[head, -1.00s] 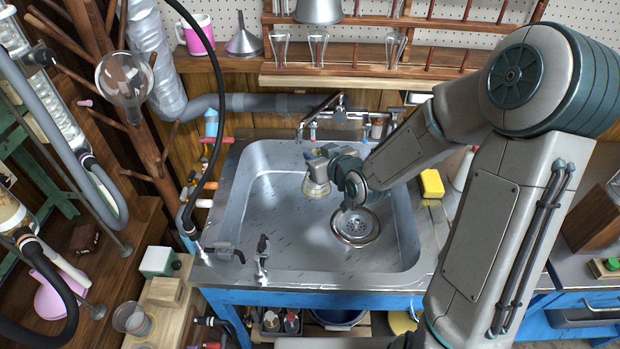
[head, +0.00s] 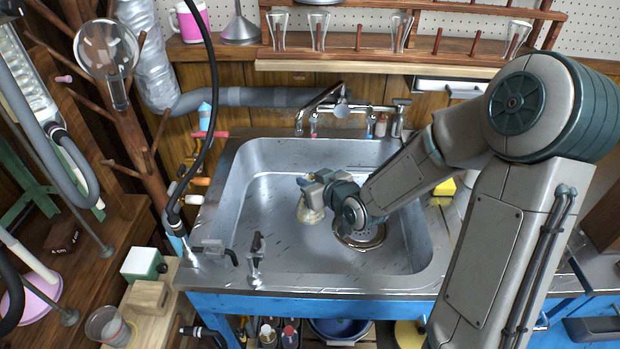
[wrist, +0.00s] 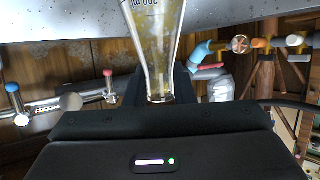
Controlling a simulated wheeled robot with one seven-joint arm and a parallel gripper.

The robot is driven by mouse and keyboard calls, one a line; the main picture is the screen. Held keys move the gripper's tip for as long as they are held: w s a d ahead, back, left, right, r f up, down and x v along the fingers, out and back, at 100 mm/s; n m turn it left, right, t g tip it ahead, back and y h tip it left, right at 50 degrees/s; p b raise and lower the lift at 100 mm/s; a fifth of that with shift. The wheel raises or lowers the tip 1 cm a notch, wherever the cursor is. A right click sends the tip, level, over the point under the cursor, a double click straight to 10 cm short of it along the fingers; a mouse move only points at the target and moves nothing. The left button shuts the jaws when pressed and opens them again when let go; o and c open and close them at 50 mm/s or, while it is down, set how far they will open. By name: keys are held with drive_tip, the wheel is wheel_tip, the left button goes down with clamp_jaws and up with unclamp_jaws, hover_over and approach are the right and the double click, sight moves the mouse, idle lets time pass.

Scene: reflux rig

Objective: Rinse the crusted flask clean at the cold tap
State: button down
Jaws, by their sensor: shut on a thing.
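The crusted flask (head: 309,213) is a small clear vessel with a yellowish, cloudy coating. It hangs over the steel sink basin (head: 265,240), left of the drain (head: 360,238). In the wrist view the flask (wrist: 158,35) shows yellow-brown residue and volume marks. My gripper (head: 316,186) is shut on it; in the wrist view the dark fingers (wrist: 158,88) close around its narrow end. The tap (head: 340,106) stands at the sink's back edge, behind the flask and apart from it. In the wrist view a blue knob (wrist: 12,88) and a red knob (wrist: 108,73) show. I see no running water.
Small bench fittings (head: 256,258) stand on the sink's front-left rim, and a black hose (head: 207,110) hangs at its left. A wooden glassware shelf (head: 375,68) is above the tap. A yellow sponge (head: 445,188) lies right of the sink. The basin's left half is clear.

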wheel_tip(320, 180, down, 10)
drive_tip(key=b, duration=0.7)
drive_tip(key=shift+r, duration=0.2)
drive_tip(key=w+a+f+b, duration=0.1)
drive_tip(key=w+a, duration=0.2)
drive_tip(key=w, duration=0.6)
drive_tip(key=shift+w, duration=0.25)
drive_tip(key=shift+f+b, duration=0.15)
drive_tip(key=shift+b, duration=0.3)
drive_tip(key=c, duration=1.1)
unclamp_jaws()
drive_tip(key=shift+c, duration=0.2)
